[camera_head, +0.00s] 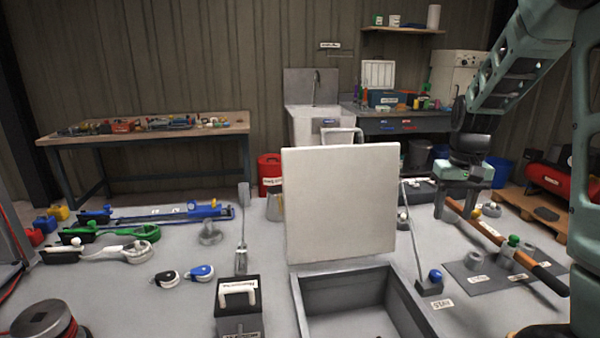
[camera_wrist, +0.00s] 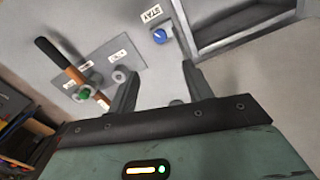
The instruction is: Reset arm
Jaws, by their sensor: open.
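My gripper (camera_head: 463,204) is open at the right of the head view, above the worktop, with nothing between its fingers. It also shows in the wrist view (camera_wrist: 160,72), its two fingers apart over the grey surface. A bar with orange and dark ends (camera_head: 540,272) lies across a grey labelled plate (camera_head: 462,268) below and beside it. The bar also shows in the wrist view (camera_wrist: 58,58). A green knob (camera_head: 514,241) sits by the bar.
An open hatch box (camera_head: 295,290) with a raised white lid (camera_head: 340,205) stands at front centre. A thin stay rod with a blue knob (camera_head: 435,276) stands to its right. Blue and green clamp-like tools (camera_head: 110,235) lie at left. A black box with a white handle (camera_head: 230,320) stands in front.

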